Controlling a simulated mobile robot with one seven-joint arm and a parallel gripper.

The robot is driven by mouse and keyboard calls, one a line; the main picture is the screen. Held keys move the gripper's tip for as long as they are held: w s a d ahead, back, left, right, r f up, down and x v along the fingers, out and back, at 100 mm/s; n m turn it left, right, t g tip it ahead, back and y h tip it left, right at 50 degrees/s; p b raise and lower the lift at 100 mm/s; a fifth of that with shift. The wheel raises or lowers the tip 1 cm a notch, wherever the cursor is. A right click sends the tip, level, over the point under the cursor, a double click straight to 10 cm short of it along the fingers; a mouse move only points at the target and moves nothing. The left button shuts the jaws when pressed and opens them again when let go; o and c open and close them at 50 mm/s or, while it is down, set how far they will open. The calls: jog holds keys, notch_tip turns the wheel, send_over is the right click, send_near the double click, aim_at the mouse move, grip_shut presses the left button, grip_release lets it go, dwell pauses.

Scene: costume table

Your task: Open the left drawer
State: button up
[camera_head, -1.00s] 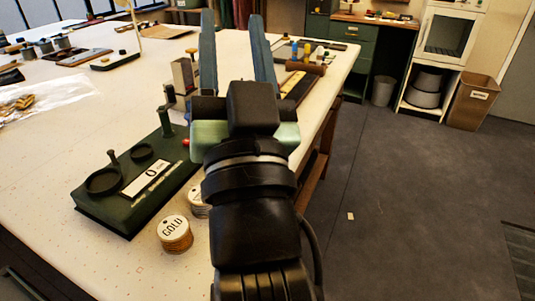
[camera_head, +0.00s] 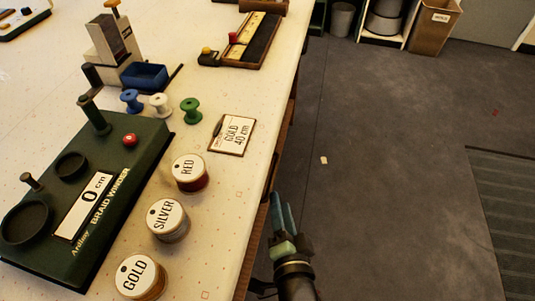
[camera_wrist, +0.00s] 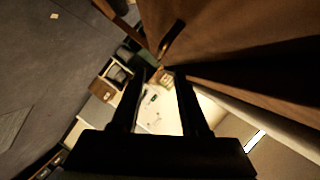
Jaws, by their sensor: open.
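I cannot clearly make out the left drawer in either view. In the head view my gripper (camera_head: 283,212) is low beside the right edge of the white table (camera_head: 222,222), over the floor side, with its fingers pointing away. In the wrist view the two dark fingers of my gripper (camera_wrist: 161,78) are apart, and I see nothing held between them. A brown wooden surface (camera_wrist: 245,40) fills the upper right there, close to the fingers. A short brown bar-like piece (camera_wrist: 172,38) shows beyond the fingertips; I cannot tell whether it is a handle.
On the table are a green braid winder (camera_head: 120,205), spools marked RED (camera_head: 190,172), SILVER (camera_head: 168,219) and GOLD (camera_head: 140,276), and a card (camera_head: 232,135). A bin (camera_head: 434,25) stands far back.

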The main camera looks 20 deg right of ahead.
aim_at(274, 168)
jog(key=b+x, duration=0.1)
jog(key=x, duration=1.1)
jog(key=shift+w+r+b, duration=0.15)
jog(key=shift+b, duration=0.25)
grip_shut()
dwell(0.8)
